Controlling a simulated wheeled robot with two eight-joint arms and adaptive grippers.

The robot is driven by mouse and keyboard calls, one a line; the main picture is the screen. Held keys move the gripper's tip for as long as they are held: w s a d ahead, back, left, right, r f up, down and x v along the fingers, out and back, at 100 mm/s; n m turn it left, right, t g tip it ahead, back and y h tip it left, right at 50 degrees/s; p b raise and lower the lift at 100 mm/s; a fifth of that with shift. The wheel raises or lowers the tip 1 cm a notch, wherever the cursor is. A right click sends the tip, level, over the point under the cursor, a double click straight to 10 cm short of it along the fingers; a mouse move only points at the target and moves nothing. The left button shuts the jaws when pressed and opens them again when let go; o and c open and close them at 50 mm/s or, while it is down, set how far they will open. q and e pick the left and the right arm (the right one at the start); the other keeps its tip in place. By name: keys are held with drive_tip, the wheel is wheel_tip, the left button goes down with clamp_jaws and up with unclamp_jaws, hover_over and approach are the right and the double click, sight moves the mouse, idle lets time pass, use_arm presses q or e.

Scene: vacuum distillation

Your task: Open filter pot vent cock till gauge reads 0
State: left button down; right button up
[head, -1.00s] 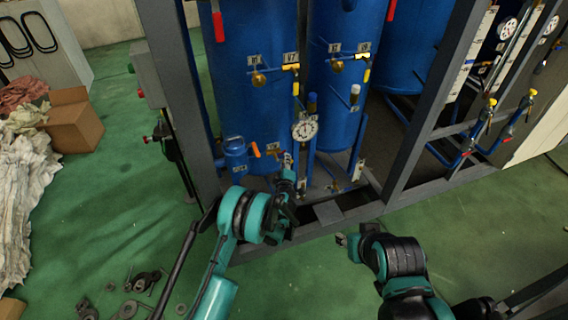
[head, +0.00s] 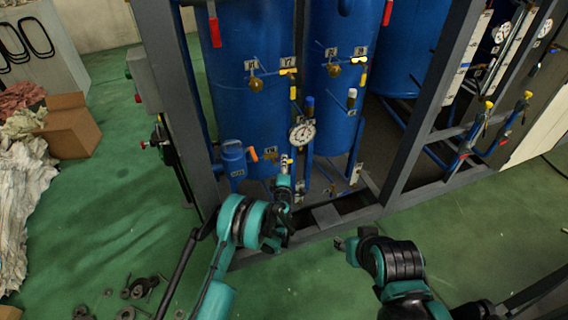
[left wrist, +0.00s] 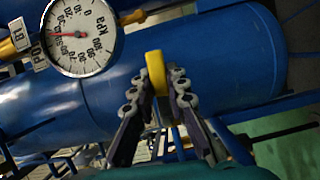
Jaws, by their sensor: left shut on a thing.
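The pressure gauge (head: 302,132) has a round white dial and stands just above and right of my left gripper. In the left wrist view the gauge (left wrist: 80,35) shows large at top left; its red needle points left, well away from the 0 mark. My left gripper (head: 287,165) is shut on a yellow cock handle (left wrist: 155,72), which sits between its fingertips in front of a blue vessel. The small blue pot (head: 234,162) with an orange handle stands to the left. My right gripper (head: 341,243) hangs low over the floor, apart from the rig; its finger gap is too small to judge.
Tall blue tanks (head: 250,110) stand behind the gauge. A grey frame post (head: 175,100) rises at left, and another slants at right. More yellow-handled valves (head: 487,106) are at far right. Loose metal parts (head: 135,290) lie on the green floor at lower left.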

use_arm(q)
drive_tip(key=c, duration=1.5)
unclamp_jaws()
drive_tip(key=shift+r, duration=0.1)
